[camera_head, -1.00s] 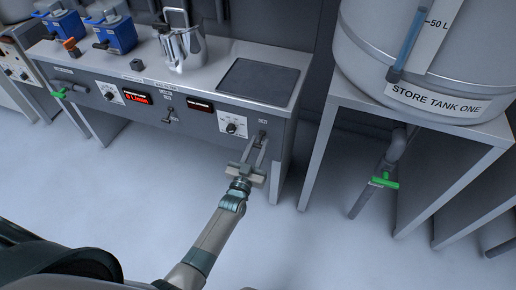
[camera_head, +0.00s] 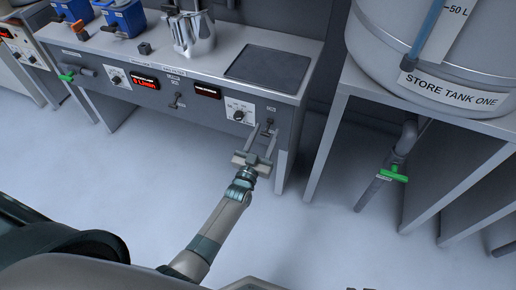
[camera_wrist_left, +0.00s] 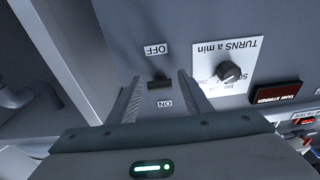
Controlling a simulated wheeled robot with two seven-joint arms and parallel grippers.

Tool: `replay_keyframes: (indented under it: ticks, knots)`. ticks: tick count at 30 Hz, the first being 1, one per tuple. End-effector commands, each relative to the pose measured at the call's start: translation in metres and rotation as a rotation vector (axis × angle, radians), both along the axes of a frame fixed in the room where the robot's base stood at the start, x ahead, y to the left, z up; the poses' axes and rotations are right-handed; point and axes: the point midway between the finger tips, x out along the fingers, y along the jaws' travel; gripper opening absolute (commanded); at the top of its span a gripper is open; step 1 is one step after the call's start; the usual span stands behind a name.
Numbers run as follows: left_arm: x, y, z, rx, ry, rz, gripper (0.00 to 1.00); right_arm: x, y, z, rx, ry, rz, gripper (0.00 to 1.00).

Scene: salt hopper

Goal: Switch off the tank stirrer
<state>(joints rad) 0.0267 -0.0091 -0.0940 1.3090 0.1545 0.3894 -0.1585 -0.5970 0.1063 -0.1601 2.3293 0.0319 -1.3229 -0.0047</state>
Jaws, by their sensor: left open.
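The tank stirrer switch (camera_wrist_left: 158,82) is a small dark lever on the grey front panel, between labels reading OFF and ON, which appear upside down in the left wrist view. I cannot tell which way the lever is set. My left gripper (camera_head: 264,131) is open at the right end of the bench front, its two fingers pointing at the panel. In the left wrist view the fingers (camera_wrist_left: 162,88) stand on either side of the switch, with gaps to it. The "TANK STIRRER" display (camera_wrist_left: 277,93) is dark with red lettering. My right gripper is out of view.
A speed dial (camera_wrist_left: 228,72) on a white plate sits close beside one finger. The bench top holds a steel jug (camera_head: 194,35) and a dark plate (camera_head: 268,67). Store tank one (camera_head: 430,50) stands on a frame at the right, with a green-handled valve (camera_head: 393,174) below.

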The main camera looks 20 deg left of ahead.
Motion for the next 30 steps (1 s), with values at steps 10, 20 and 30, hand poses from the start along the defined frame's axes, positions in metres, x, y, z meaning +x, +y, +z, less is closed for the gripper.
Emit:
replay_keyframes:
  ticks: [10,20,30]
  knots:
    - [-0.036,0.001,-0.007,0.000,0.004,0.000,0.45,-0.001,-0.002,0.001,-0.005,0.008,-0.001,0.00]
    - [-0.101,0.004,-0.016,0.000,0.003,-0.001,0.45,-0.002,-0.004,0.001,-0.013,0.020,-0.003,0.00]
    - [-0.157,0.005,-0.025,0.001,0.002,0.000,0.45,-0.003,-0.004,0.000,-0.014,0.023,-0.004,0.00]
